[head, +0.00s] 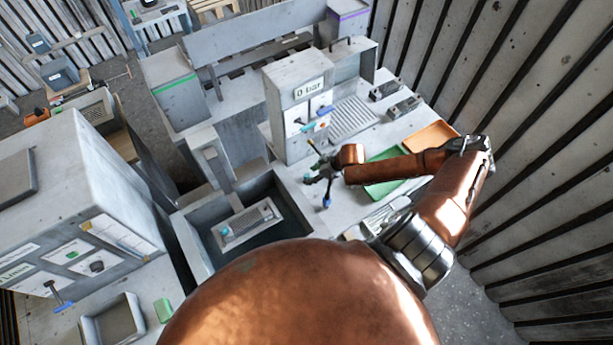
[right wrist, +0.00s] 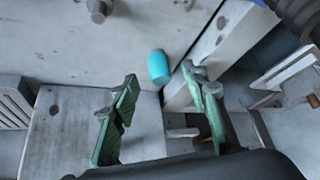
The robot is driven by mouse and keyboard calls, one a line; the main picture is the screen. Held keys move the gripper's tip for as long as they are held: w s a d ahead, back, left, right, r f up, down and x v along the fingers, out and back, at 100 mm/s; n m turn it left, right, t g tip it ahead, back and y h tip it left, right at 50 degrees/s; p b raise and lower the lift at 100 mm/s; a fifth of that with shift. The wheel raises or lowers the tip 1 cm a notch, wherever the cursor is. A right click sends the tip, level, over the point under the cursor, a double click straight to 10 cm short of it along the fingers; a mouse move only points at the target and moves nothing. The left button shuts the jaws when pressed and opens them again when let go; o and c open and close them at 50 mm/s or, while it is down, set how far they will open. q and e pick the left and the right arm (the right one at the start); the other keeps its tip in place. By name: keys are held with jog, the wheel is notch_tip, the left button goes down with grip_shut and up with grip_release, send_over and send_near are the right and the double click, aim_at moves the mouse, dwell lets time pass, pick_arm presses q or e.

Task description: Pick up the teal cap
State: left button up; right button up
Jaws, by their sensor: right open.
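The teal cap (right wrist: 159,68) is a small rounded cylinder against a pale grey surface in the right wrist view. It shows between and slightly beyond my right gripper's fingertips, nearer the right finger. The right gripper (right wrist: 160,80) has two green fingers set wide apart with nothing between them held. In the head view my right gripper (head: 321,173) hangs over the worktop in front of the unit marked "0 bar" (head: 293,105). I cannot pick out the cap for sure in the head view. My left gripper is not in view.
A green tray (head: 378,187) and an orange tray (head: 432,137) lie on the worktop by my right arm. A sunken basin (head: 185,243) with a grey rack (head: 248,222) is left of the gripper. A grey knob (right wrist: 98,9) shows at the top of the wrist view.

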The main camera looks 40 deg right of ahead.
jog(key=shift+x, duration=1.25)
jog(key=shift+c, duration=0.6)
jog(key=c, duration=0.9)
